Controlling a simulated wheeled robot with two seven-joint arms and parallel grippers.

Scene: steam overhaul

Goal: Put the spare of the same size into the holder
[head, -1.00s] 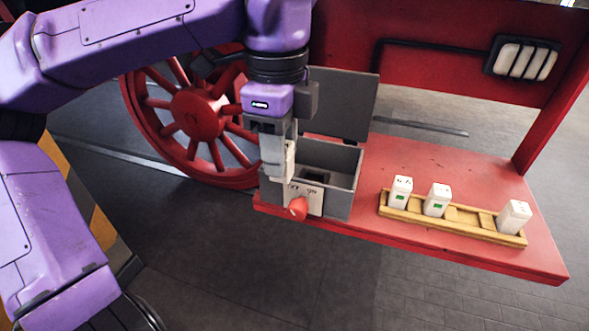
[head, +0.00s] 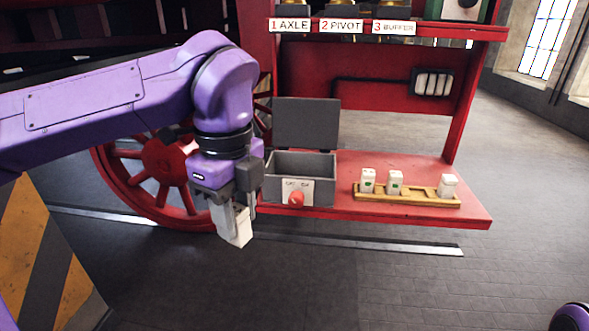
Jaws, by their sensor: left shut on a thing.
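My left gripper (head: 230,212) is shut on a white block (head: 238,231), held tilted in front of and left of the grey box. The grey box (head: 322,163) stands on the red shelf with its lid (head: 306,122) up. A white label plate and a red knob (head: 296,199) are on its front. Its inside is mostly shaded. Three white spares stand in the wooden rack: a left one (head: 368,181) and a middle one (head: 395,183) with green marks, and a right one (head: 447,186) with no green visible. My right gripper is out of view.
The red shelf (head: 470,212) carries the box and the wooden rack (head: 430,202), which has a free gap between the middle and right spares. A red spoked wheel (head: 160,170) is behind my left arm. Signs reading axle, pivot and buffer (head: 341,26) hang above.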

